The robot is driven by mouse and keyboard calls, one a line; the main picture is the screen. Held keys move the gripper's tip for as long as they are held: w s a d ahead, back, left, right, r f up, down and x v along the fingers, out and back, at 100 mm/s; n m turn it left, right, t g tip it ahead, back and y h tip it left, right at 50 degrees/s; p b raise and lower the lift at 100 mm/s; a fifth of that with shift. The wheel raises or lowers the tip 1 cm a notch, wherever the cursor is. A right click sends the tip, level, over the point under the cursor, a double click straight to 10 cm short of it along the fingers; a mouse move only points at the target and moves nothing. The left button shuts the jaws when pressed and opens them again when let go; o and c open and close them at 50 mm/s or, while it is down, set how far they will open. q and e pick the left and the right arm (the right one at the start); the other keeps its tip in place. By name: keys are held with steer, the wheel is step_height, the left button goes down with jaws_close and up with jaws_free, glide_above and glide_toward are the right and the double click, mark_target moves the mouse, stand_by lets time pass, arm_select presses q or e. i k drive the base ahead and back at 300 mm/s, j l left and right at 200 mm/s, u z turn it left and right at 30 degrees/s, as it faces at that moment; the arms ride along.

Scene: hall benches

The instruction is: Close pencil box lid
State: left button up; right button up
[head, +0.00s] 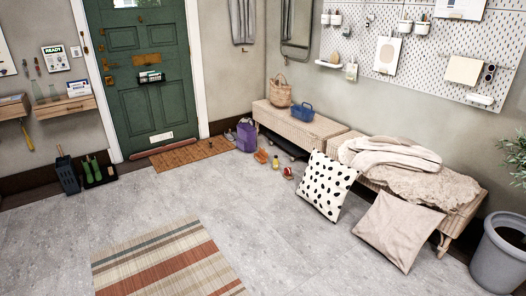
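I cannot make out a pencil box or a lid for certain in the head view. A small blue container with a handle (302,112) sits on the left wicker bench (300,130); I cannot tell whether it has a lid. Neither of my grippers is in view.
A woven bag (279,94) stands beside the blue container. Two cushions (327,185) (397,230) lean against the right bench (455,222). A grey bin (498,262) is at the right. The grey floor (240,215) is mostly clear.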

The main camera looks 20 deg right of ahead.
mark_target(262, 151)
steer(key=i+l+z, duration=0.25)
steer(key=i, duration=0.15)
steer(key=i+z, duration=0.2)
steer(key=i, duration=0.2)
steer(key=i+z, duration=0.2)
steer(key=i, duration=1.9)
